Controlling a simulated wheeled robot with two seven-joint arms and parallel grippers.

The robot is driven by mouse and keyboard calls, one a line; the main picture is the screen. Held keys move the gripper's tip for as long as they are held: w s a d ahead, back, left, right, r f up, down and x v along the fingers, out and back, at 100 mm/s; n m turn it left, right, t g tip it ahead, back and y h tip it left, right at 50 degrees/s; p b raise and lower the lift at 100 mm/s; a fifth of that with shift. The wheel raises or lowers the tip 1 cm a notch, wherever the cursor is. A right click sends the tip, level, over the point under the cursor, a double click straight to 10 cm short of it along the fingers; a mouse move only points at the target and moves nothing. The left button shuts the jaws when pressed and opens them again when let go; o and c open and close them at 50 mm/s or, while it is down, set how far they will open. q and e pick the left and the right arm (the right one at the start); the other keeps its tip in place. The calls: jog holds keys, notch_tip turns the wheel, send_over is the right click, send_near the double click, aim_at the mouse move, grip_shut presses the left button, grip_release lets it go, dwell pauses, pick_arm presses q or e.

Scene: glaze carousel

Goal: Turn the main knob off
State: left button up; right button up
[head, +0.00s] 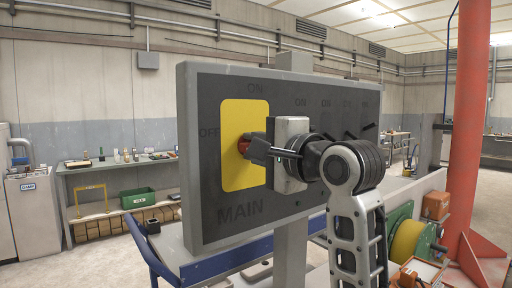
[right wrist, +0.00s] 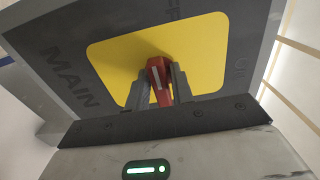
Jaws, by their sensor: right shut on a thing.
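The main knob is red and sits on a yellow plate (head: 235,120) on a dark panel, with ON above, OFF at left and MAIN below. In the head view only part of the red knob (head: 243,145) shows beside my right gripper (head: 256,149). In the right wrist view the fingers (right wrist: 158,88) are closed on either side of the knob (right wrist: 156,72). My left gripper is not in view.
Smaller switches (head: 368,126) with ON labels line the right part of the panel (head: 215,205), behind my right arm. A shelf with a green bin (head: 138,198) stands at back left. A red column (head: 470,110) and a yellow-green reel (head: 405,242) are at right.

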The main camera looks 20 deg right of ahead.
dwell(0.5)
jog(key=o, duration=0.8)
pick_arm(q)
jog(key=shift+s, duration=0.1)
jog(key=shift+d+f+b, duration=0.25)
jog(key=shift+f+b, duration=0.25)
jog(key=shift+b, duration=0.6)
pick_arm(e)
jog(key=v, duration=1.6)
jog(key=shift+a, duration=0.1)
